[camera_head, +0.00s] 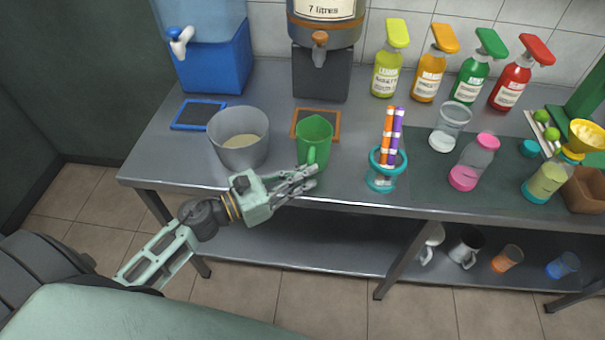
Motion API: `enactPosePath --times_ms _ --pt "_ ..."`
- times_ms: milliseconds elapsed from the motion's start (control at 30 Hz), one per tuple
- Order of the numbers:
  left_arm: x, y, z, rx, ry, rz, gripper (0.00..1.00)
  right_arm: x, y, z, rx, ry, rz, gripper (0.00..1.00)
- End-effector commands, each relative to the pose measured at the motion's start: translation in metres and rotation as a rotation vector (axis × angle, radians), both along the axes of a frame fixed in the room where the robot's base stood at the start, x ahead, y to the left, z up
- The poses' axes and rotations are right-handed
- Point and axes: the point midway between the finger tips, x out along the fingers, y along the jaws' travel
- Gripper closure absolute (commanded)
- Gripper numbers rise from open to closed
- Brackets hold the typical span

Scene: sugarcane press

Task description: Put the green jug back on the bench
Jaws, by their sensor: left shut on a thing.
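The green jug (314,138) is upright at the front part of the grey bench (350,195), in front of the dispenser with the brown tap. Its handle faces the front edge. My left gripper (305,178) reaches in from the left and is shut on the jug's handle. The jug covers part of a brown-framed pad (333,116). I cannot tell whether its base touches the bench or is slightly above it. My right gripper is not in view.
A grey bucket (238,150) stands close left of the jug. A teal holder (384,180) with orange and purple tubes stands to its right. A pink-capped bottle (480,153) and several pump bottles are farther right. Cups stand on the lower shelf (330,245).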

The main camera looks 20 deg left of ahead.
Motion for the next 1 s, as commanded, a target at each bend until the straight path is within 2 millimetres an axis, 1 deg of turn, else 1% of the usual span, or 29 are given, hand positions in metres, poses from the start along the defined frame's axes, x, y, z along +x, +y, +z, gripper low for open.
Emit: enactPosePath --times_ms 67,100,267,300,567,667,800,1000 --pt "0.0 0.0 -0.003 0.0 -0.001 0.0 1.0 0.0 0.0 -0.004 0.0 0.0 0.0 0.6" --pt "0.0 0.0 -0.002 0.0 0.0 0.0 0.86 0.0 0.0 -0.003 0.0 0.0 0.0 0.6" --pt "0.0 0.0 -0.002 0.001 0.001 0.0 0.72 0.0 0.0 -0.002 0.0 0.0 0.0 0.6" --pt "0.0 0.0 -0.002 0.001 0.001 0.0 0.71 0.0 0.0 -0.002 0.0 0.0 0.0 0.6" --pt "0.0 0.0 -0.002 0.001 0.001 0.0 0.71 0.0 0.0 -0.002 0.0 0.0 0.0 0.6" --pt "0.0 0.0 0.003 0.001 0.001 0.0 0.71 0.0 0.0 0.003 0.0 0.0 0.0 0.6" --pt "-0.015 0.012 -0.003 0.0 0.005 0.002 0.71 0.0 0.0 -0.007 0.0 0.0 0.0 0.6" --pt "-0.041 0.032 -0.003 0.001 0.004 0.001 0.71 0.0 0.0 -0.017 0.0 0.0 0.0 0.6"
